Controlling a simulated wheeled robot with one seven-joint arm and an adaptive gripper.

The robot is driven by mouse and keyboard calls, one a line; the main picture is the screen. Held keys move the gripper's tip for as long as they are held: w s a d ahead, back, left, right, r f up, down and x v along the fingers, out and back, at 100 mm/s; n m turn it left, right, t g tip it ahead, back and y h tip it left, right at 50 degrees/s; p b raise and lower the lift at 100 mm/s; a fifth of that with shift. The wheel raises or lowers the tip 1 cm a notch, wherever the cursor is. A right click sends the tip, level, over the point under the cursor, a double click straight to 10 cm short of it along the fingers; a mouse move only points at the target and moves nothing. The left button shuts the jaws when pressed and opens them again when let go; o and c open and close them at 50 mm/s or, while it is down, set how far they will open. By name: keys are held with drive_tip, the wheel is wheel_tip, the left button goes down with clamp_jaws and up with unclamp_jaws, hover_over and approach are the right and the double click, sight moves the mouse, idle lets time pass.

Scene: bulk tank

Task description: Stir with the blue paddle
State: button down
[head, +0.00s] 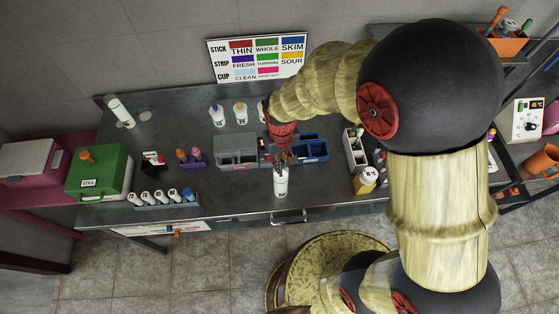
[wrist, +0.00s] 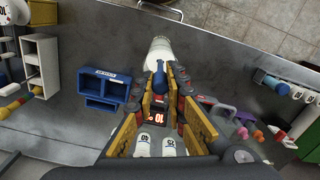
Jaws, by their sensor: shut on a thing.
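My gripper (head: 280,158) is over the front middle of the bench. In the wrist view my gripper (wrist: 160,82) is shut on the blue paddle (wrist: 158,78), whose blue handle shows between the fingertips. A white cylindrical container (head: 281,183) stands directly below the fingertips near the bench's front edge. The container also shows in the wrist view (wrist: 160,52), just beyond the blue handle. The lower end of the paddle is hidden, so I cannot tell how deep it reaches into the container.
A blue bin (head: 313,149) and a grey bin (head: 237,150) stand just behind the container. A rack of white bottles (head: 163,198) and a green box (head: 99,172) are to the left. A white shelf unit (head: 355,150) is to the right. Bare bench lies around the container.

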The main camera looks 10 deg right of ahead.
idle(0.3)
wheel_tip(320, 180, up, 12)
drive_tip(key=p, duration=0.8)
drive_tip(key=shift+r, duration=0.25)
idle(0.4)
idle(0.4)
